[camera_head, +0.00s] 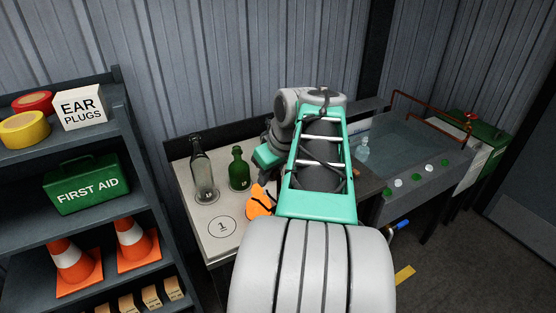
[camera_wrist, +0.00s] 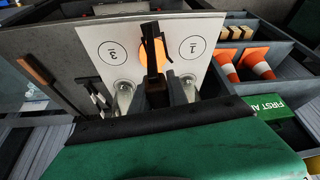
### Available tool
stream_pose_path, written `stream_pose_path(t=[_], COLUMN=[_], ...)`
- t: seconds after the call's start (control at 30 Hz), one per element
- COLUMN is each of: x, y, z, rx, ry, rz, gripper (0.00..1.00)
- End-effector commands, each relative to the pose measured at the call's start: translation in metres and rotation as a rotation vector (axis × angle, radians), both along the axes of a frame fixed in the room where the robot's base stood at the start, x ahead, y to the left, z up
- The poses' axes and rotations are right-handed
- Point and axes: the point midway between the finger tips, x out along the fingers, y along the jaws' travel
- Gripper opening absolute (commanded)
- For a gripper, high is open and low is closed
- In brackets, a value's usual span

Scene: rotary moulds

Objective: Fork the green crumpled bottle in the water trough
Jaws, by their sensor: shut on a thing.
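A green bottle (camera_head: 239,172) stands upright on the pale board (camera_head: 194,223), beside a clear bottle (camera_head: 203,176); I cannot tell whether it is crumpled. The water trough (camera_head: 412,139) is to the right, with a pale, translucent bottle (camera_head: 362,149) at its left end. My gripper (camera_wrist: 155,78) is over the board in the wrist view, shut on a slim dark tool (camera_wrist: 152,58). An orange thing (camera_wrist: 160,48) shows behind the tool and also in the head view (camera_head: 259,205).
Green and white discs (camera_head: 416,191) sit along the trough's front edge, and a red-brown rail (camera_head: 428,101) spans its far right. A shelf (camera_head: 88,220) with a first aid box (camera_head: 86,184) and cones stands at left. The board's front left, around circle 1, is clear.

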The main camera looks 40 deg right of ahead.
Motion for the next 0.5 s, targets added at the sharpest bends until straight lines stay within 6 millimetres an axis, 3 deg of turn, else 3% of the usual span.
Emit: stream_pose_path(t=[0.03,0.17,0.5], x=[-0.008,-0.014,-0.008], y=[-0.011,-0.019,-0.019], z=[0.006,0.005,-0.031], rx=[-0.001,-0.004,-0.004], ry=[-0.001,-0.002,-0.002], rz=[-0.009,-0.007,-0.006], gripper=[0.00,0.00,0.00])
